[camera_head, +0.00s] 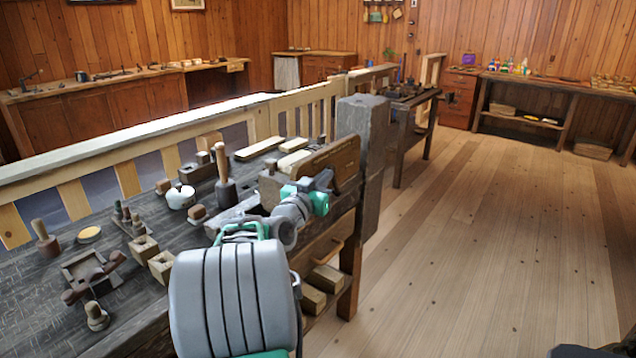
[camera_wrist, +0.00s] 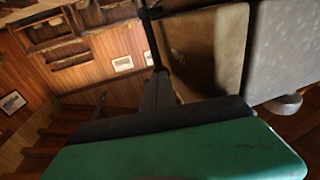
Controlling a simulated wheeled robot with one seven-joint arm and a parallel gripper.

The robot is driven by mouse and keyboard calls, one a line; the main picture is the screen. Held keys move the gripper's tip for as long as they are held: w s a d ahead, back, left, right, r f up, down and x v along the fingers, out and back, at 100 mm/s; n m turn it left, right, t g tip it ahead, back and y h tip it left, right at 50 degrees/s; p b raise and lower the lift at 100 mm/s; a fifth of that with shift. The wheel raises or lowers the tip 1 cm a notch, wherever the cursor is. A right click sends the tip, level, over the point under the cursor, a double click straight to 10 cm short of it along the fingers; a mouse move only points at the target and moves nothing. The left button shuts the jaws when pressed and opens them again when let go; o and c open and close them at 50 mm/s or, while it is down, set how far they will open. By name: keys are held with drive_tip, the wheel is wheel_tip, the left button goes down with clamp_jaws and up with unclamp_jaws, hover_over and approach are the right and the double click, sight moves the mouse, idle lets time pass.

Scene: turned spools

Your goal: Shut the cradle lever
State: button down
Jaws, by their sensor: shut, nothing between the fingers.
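A small wooden cradle (camera_head: 86,266) sits on the dark bench at the lower left of the head view. A reddish-brown lever with rounded ends (camera_head: 96,278) lies across its front side; I cannot tell its exact position. My gripper (camera_wrist: 157,88) is shut and empty in the wrist view, with its green housing filling the bottom. In the head view my arm's far end is at the right end of the bench, well apart from the cradle. The cradle and lever do not show in the wrist view.
The bench top (camera_head: 130,262) holds a white pot (camera_head: 180,197), a mallet (camera_head: 225,182), a peg (camera_head: 46,238) and several wooden blocks. A thick grey post (camera_head: 362,140) and an upright wooden board (camera_head: 328,160) stand near my arm's end. Open floor (camera_head: 470,250) lies right.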

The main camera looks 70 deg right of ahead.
drive_tip(key=a+b, duration=0.3)
drive_tip(key=a, duration=1.1)
drive_tip(key=shift+w+f, duration=0.3)
drive_tip(key=shift+f, duration=0.15)
drive_tip(key=m+b, duration=0.9)
drive_tip(key=m, duration=0.9)
drive_tip(key=shift+r, duration=0.1)
